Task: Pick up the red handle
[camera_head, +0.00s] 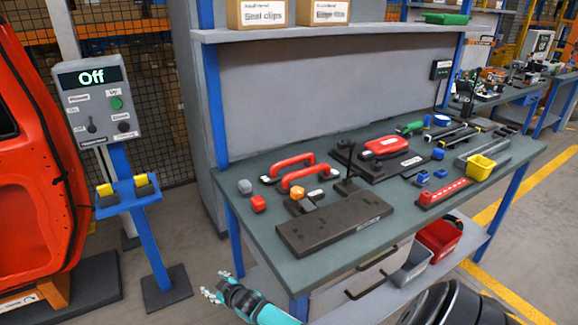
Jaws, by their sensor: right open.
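Two red handles lie side by side on the left part of the workbench's grey-green top: a rear red handle (290,163) and a front red handle (305,175). Both are arched bars. A separate red piece (385,146) sits on a dark plate farther right. My right gripper (213,287) is open and empty. It is low, in front of and left of the bench, below the level of its top and well apart from the handles. My left gripper is not in view.
The workbench (268,246) has blue legs and an upper shelf (300,33). A dark fixture block (335,222) lies in front of the handles. A control post (100,103) reading "Off" and a red door (35,150) stand left. Floor is clear between post and bench.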

